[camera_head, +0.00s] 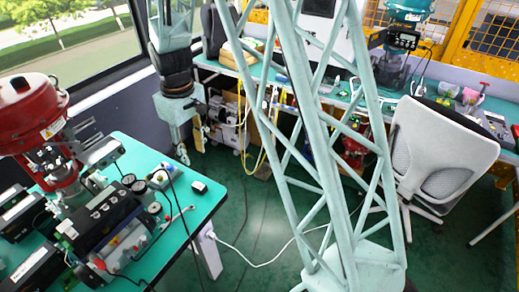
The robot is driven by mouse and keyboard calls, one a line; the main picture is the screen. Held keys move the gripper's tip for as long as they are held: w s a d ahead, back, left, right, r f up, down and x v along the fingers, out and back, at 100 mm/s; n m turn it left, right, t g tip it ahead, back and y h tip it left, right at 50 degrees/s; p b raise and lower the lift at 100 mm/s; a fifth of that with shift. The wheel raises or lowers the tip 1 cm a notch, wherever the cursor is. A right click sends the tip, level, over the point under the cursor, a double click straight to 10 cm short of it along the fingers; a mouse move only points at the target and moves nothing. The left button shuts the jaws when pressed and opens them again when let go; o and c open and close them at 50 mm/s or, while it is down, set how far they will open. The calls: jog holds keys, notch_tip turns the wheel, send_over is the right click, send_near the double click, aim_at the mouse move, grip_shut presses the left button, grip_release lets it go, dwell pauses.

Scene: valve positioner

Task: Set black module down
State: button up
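My gripper (191,154) hangs pointing down at the upper left of the view, past the right edge of the green-topped table. Its two fingers stand apart with nothing visible between them. A large black module (108,222) with gauges on its right side lies on the table (205,213). Other black box-shaped modules (18,215) lie at the table's left edge, one (35,268) nearer the front. A small black-and-white block (199,187) sits near the table's right corner. I cannot tell which of these is the task's black module. My gripper touches none of them.
A red valve actuator (30,115) stands at the table's left back. A white cable (255,264) runs over the green floor. A long bench (345,98) with devices lies at the back, a grey office chair (440,150) before it. Bare tabletop shows at the table's front right.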

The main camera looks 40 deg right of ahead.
jog(key=s+r+m+t, duration=0.1)
jog(key=s+r, duration=0.7)
jog(key=r, duration=0.3)
jog(key=s+r+m+t, duration=0.1)
jog(key=s+r, duration=0.6)
jog(key=r, duration=0.3)
jog(key=s+r+m, duration=0.1)
jog(key=s+r, duration=0.3)
jog(key=s, duration=0.8)
jog(key=s+r+m+t, duration=0.1)
jog(key=s+r, duration=0.3)
jog(key=s, duration=0.8)
jog(key=shift+r, duration=0.2)
jog(key=shift+f, duration=0.1)
notch_tip(320, 180, down, 16)
jog(key=b, duration=1.5)
jog(key=shift+r+b, duration=0.25)
jog(key=shift+b, duration=0.15)
